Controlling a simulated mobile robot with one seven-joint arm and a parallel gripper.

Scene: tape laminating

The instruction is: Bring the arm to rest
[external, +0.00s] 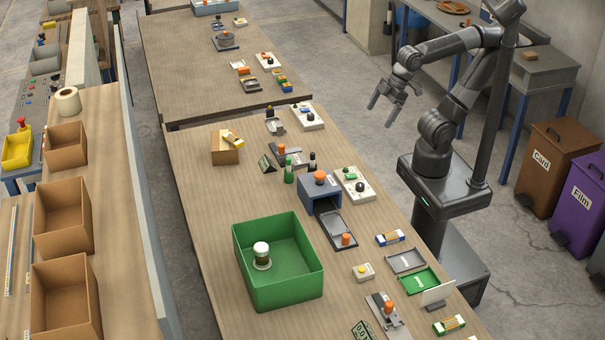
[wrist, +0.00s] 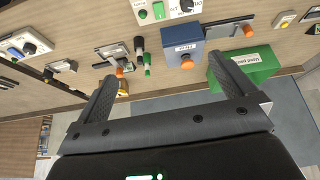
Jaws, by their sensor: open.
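In the wrist view the open gripper (wrist: 163,72) points towards the table edge, and the table items lie beyond the fingertips. The gripper touches nothing that I can see.
On the table stand a green bin (external: 285,292) holding a white-topped jar (external: 261,252), a blue device (external: 318,190), small bottles (external: 289,172) and an open cardboard box (external: 222,153). Brown (external: 545,165) and purple bins (external: 582,200) stand at right.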

